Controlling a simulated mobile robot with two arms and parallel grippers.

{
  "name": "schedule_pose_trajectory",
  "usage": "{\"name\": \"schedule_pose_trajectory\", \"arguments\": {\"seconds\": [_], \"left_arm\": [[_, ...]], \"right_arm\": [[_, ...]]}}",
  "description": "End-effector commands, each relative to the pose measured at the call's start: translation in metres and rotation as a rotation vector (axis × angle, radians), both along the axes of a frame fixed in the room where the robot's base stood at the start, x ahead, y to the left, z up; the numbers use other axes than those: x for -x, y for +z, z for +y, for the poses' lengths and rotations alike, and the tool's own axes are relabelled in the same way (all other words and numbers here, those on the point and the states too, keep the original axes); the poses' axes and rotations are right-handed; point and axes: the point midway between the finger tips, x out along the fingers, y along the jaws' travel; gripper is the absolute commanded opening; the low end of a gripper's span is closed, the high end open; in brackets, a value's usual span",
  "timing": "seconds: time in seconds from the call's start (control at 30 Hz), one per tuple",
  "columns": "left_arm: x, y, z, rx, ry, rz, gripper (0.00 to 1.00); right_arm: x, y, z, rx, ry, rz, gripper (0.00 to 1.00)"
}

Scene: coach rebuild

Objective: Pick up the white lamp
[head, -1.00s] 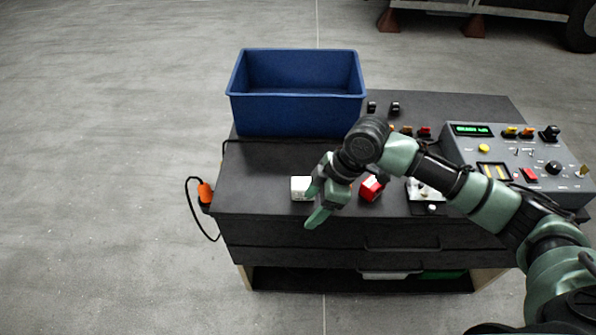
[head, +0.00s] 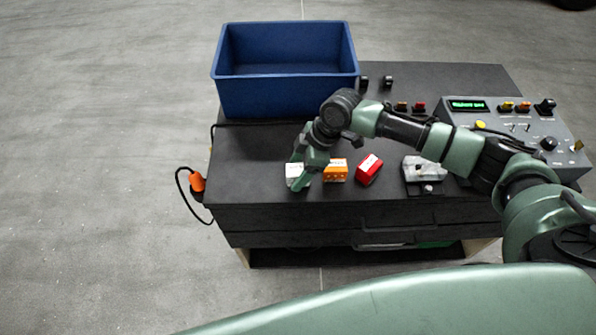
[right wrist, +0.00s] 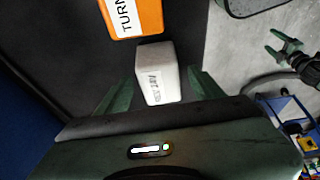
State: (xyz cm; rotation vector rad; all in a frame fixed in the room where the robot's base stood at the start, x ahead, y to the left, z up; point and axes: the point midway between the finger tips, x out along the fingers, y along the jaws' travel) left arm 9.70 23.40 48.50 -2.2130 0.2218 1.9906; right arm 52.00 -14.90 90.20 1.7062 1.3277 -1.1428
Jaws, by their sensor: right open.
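The white lamp (head: 293,172) is a small white block near the front left of the dark cart top. In the right wrist view the white lamp (right wrist: 157,75) carries a label with small print. My right gripper (head: 298,178) is over it, with its fingers on either side. In the right wrist view the open fingers of the right gripper (right wrist: 160,92) flank the lamp, and gaps seem to show beside it. Part of the lamp is hidden by a finger in the head view.
An orange lamp (head: 335,170) stands close to the right of the white one, then a red lamp (head: 368,168) and a grey-white fixture (head: 424,170). A blue bin (head: 285,98) stands behind. A control panel (head: 520,135) is at right. An orange plug (head: 197,181) hangs at the left edge.

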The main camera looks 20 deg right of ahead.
Motion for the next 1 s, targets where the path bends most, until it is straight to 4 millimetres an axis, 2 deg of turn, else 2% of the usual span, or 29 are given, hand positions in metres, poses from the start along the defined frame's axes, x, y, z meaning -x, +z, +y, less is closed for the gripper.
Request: {"name": "schedule_pose_trajectory", "arguments": {"seconds": [0.07, 0.17, 0.27, 0.4, 0.43, 0.77, 0.87, 1.0], "left_arm": [[-0.008, 0.001, 0.0, 0.002, 0.0, -0.012, 0.67], [-0.006, 0.0, 0.0, 0.001, 0.0, -0.008, 0.67], [0.002, -0.001, 0.0, -0.001, 0.0, 0.003, 0.67], [0.012, -0.001, 0.001, -0.002, 0.0, 0.018, 0.67], [0.013, -0.001, 0.001, -0.002, 0.0, 0.02, 0.67], [0.014, -0.002, 0.001, -0.003, 0.0, 0.021, 0.67], [0.013, -0.004, 0.001, -0.002, 0.001, 0.02, 0.67], [0.011, -0.009, 0.001, -0.003, 0.001, 0.017, 0.67]], "right_arm": [[0.0, -0.001, 0.0, 0.0, 0.0, 0.0, 0.67], [0.0, -0.001, 0.0, 0.0, 0.0, 0.0, 0.67], [0.0, -0.001, 0.0, 0.0, 0.0, 0.0, 0.42], [0.0, -0.001, 0.0, 0.0, 0.0, 0.0, 0.03], [0.0, -0.001, 0.0, 0.0, 0.0, 0.0, 0.0], [-0.001, 0.004, 0.0, -0.002, 0.001, -0.002, 0.0], [-0.001, 0.011, 0.0, -0.001, 0.0, -0.003, 0.0], [-0.001, 0.032, 0.0, -0.002, 0.001, -0.005, 0.0]]}}
